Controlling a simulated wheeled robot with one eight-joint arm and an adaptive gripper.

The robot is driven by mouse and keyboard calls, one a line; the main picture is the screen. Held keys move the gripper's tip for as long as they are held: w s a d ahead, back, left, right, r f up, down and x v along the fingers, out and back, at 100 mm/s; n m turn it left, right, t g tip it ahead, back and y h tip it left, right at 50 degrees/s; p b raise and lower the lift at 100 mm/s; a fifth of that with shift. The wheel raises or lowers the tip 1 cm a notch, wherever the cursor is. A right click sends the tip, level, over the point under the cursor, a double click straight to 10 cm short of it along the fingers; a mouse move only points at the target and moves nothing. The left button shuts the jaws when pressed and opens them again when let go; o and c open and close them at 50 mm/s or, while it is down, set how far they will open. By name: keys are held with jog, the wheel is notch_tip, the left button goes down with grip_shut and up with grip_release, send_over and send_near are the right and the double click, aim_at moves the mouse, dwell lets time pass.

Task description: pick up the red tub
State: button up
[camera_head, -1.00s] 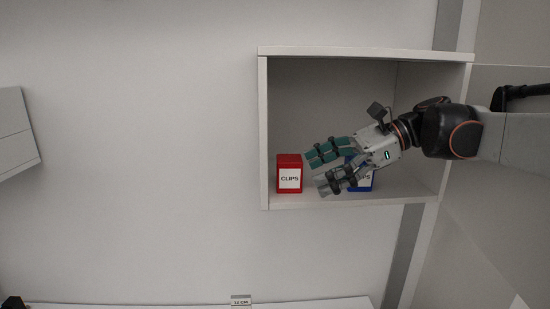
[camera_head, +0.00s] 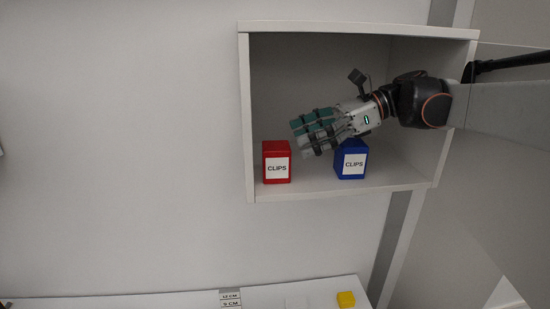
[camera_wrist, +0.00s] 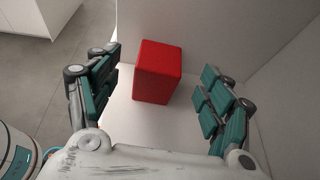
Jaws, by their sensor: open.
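The red tub (camera_head: 277,162), with a white label reading CLIPS, stands upright at the left end of the white shelf box's floor. In the wrist view the red tub (camera_wrist: 157,72) is ahead of my gripper, between the lines of its two fingers and a little beyond the palm. My gripper (camera_head: 305,140) is in the box, just right of the tub and slightly above its middle. In the wrist view my gripper (camera_wrist: 157,92) has its fingers spread wide, with nothing held between them.
A blue tub (camera_head: 351,160), also labelled CLIPS, stands right of the red one, under my gripper. The shelf box (camera_head: 245,110) has side walls and a top close around. A lower white ledge (camera_head: 265,297) carries a yellow block (camera_head: 346,299) and small measure labels.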

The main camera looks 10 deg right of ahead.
aim_at(280, 145)
jog(key=shift+a+f, duration=0.15)
jog(key=shift+a, duration=0.35)
jog(key=shift+s+a+f, duration=0.15)
jog(key=shift+s+a, duration=0.05)
jog(key=shift+a, duration=0.4)
jog(key=x, duration=0.2)
jog(key=p+x, duration=0.1)
jog(key=x, duration=0.1)
jog(key=shift+w+a+f+p, duration=0.1)
jog(key=shift+w+f+p, duration=0.1)
jog(key=shift+w+p, duration=0.1)
jog(key=shift+s+a+f, duration=0.1)
jog(key=shift+a, duration=0.1)
jog(key=shift+d, duration=0.15)
jog(key=c, duration=1.2)
